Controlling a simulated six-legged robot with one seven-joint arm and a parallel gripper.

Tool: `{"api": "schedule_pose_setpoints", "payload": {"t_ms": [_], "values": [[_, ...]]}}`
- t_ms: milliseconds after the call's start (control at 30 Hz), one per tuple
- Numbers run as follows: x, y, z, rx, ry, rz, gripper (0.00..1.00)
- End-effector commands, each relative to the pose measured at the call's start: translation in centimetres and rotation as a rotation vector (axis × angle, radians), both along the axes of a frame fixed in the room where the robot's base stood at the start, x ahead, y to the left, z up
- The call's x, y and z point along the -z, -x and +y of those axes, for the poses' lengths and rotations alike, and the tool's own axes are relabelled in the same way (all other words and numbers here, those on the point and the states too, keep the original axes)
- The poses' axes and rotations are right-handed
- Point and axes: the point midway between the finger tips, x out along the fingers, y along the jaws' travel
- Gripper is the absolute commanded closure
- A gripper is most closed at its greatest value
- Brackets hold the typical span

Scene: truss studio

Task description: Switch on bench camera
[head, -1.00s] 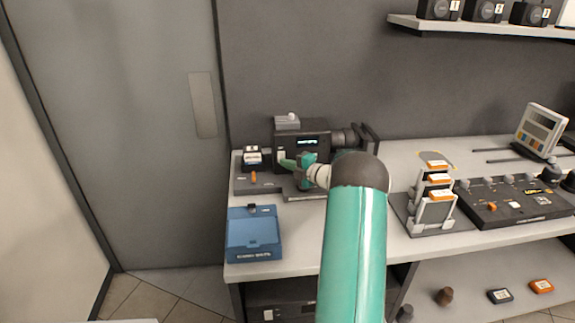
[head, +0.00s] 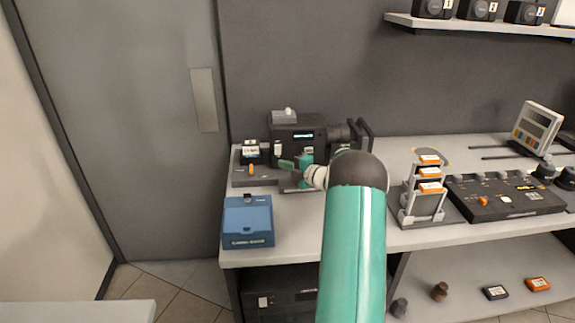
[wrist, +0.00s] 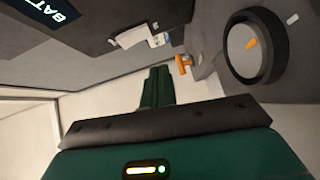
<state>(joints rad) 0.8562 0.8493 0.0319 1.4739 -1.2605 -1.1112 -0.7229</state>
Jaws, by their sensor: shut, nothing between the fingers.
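The bench camera (head: 283,133) is a dark boxy body on the left part of the bench, with its lens to the right and a small lit teal display (head: 303,135). A pale piece (head: 278,149) shows on its front. My gripper (head: 286,164) is in front of the camera's lower front, just below that piece. In the wrist view my green fingers (wrist: 155,85) are together and empty. The camera's dark body (wrist: 90,25) fills the upper left there, with partly cropped "BAT" lettering. Contact with the camera cannot be told.
A dark plate with an orange lever (head: 251,169) lies left of the camera. A blue box (head: 248,222) stands at the bench's front left. A stepped rack (head: 424,205) with orange-topped items and a control panel (head: 505,199) are to the right.

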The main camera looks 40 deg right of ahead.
Motion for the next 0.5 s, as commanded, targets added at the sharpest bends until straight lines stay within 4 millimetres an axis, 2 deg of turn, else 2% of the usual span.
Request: {"api": "schedule_pose_setpoints", "payload": {"t_ms": [33,300,500], "values": [[0.1,1.3,-0.6,0.008,0.001,0.003,1.0],[0.5,6.2,-1.6,0.008,0.001,0.002,1.0],[0.8,8.6,-2.0,0.006,0.0,0.003,1.0]]}}
